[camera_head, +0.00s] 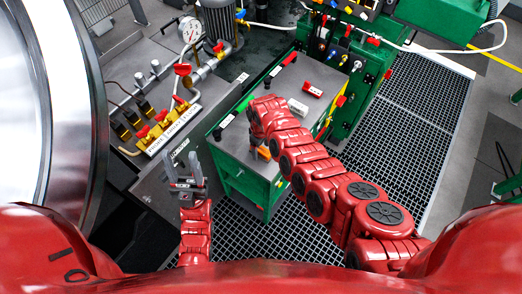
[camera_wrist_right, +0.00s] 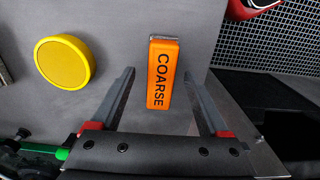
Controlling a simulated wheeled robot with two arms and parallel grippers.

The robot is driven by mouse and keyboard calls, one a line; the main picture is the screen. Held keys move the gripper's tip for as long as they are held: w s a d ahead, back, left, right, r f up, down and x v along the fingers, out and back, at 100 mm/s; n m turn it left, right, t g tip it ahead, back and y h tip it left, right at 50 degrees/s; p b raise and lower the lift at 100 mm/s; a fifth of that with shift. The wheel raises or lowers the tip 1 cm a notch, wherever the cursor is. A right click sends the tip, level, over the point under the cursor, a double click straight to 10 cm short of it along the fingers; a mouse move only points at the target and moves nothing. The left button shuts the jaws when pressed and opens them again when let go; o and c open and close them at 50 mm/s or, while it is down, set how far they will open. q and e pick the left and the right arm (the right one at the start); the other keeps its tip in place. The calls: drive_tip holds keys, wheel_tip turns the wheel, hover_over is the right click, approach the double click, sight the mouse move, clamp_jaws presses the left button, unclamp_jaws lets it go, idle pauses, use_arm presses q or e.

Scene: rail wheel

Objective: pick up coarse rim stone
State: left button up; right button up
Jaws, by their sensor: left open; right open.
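The coarse rim stone is an orange block (camera_wrist_right: 162,76) with the word COARSE on it, lying on a grey bench top (camera_wrist_right: 208,20). In the right wrist view it sits between and ahead of my right gripper's fingers (camera_wrist_right: 160,103), which are open and apart from it on both sides. In the head view a bit of orange (camera_head: 264,152) shows beside my right arm; the right gripper itself is hidden there. My left gripper (camera_head: 186,168) is open and empty, left of the green cabinet (camera_head: 240,185).
A yellow disc (camera_wrist_right: 65,61) lies left of the stone. A red block (camera_head: 313,89) and a whitish block (camera_head: 298,106) lie farther back on the cabinet top. Pipes with a gauge (camera_head: 190,30) stand at the back left. Floor grating (camera_head: 420,105) lies to the right.

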drive_tip(key=shift+f, duration=0.4)
clamp_jaws()
